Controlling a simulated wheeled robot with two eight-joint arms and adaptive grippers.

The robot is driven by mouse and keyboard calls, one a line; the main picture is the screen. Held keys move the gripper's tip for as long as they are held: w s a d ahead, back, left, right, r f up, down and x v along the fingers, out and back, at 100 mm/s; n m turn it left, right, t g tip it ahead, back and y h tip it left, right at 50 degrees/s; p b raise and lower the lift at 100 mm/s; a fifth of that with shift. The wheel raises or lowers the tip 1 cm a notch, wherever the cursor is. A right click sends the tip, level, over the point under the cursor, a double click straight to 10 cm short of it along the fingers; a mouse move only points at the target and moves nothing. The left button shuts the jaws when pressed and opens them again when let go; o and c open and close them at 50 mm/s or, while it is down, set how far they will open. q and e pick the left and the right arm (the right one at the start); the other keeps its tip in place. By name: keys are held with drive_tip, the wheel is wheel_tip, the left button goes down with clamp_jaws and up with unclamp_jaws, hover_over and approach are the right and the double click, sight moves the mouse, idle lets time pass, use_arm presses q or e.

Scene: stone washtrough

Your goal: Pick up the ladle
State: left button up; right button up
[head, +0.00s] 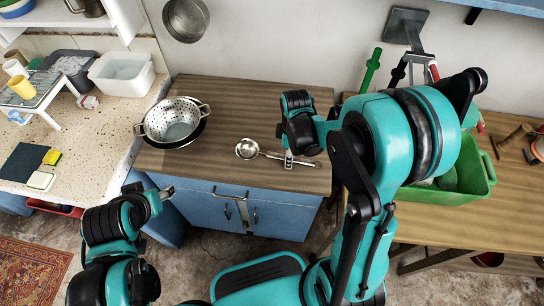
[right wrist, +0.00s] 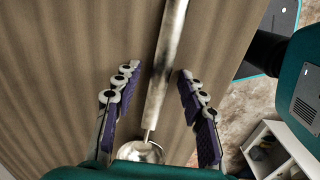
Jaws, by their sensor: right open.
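The ladle (head: 247,149) is a shiny metal piece lying on the brown wooden counter, its bowl to the left and its handle running right. In the right wrist view the ladle's handle (right wrist: 169,65) runs between the two spread fingers, with the bowl near the bottom. My right gripper (head: 289,160) is open over the handle; I cannot tell whether it touches it. The right gripper's fingers (right wrist: 158,95) show apart on both sides of the handle. My left gripper (head: 167,192) is away from the ladle, in front of the counter at lower left; its jaw state is unclear.
A metal colander (head: 172,118) stands on the counter (head: 232,93), left of the ladle. A green crate (head: 468,185) stands on the right-hand table. Blue cabinet doors (head: 282,221) are below the counter's front edge. The counter behind the ladle is mostly clear.

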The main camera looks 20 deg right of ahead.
clamp_jaws()
drive_tip(key=shift+r, duration=0.1)
